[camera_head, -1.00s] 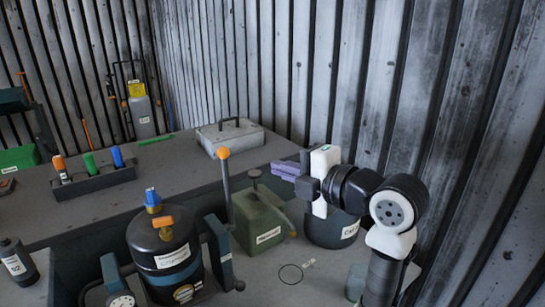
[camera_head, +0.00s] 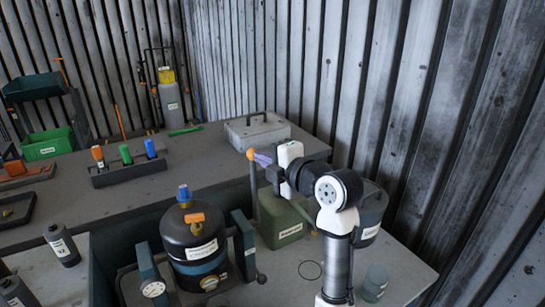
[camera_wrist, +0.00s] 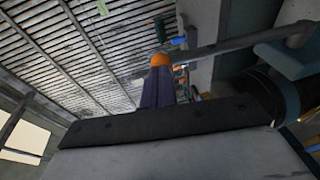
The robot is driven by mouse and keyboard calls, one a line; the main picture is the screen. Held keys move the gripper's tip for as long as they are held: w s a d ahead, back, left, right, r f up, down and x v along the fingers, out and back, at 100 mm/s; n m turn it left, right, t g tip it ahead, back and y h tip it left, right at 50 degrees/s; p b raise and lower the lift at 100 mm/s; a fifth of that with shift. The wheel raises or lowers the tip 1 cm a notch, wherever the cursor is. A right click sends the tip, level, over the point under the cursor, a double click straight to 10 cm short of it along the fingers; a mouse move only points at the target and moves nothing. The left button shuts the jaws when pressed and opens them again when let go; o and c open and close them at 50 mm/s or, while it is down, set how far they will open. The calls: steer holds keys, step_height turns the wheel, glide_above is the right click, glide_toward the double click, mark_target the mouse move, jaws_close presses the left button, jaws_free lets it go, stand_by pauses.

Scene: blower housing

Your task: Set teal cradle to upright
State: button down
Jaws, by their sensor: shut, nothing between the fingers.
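The teal cradle (camera_head: 245,245) has uprights on both sides of a black tank (camera_head: 195,245) with a blue cap and an orange handle. The tank looks about upright; I cannot tell any slight tilt. A grey lever with an orange knob (camera_head: 251,154) stands up at the cradle's right side. My gripper (camera_head: 264,159) has purple fingers, shut and empty, with tips close to the knob from the right. In the wrist view the orange knob (camera_wrist: 159,60) shows just past the fingertips (camera_wrist: 156,70); contact is unclear. The lever runs from it to the right.
A green can (camera_head: 285,222) and a dark bucket (camera_head: 370,210) stand right of the cradle, near my arm. A grey box (camera_head: 257,132) and a rack of coloured handles (camera_head: 128,172) sit behind on the bench. A corrugated wall closes off the right side.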

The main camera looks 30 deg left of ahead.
stand_by(0.3)
steer(key=shift+w+a+r+h, duration=0.1)
steer(key=shift+w+a+h, duration=0.15)
steer(key=shift+a, duration=0.2)
steer(key=shift+w+a+r+h, duration=0.1)
steer(key=shift+w+a+h, duration=0.1)
steer(key=shift+a, duration=0.25)
steer(key=shift+s+d, duration=0.1)
steer(key=shift+s, duration=0.05)
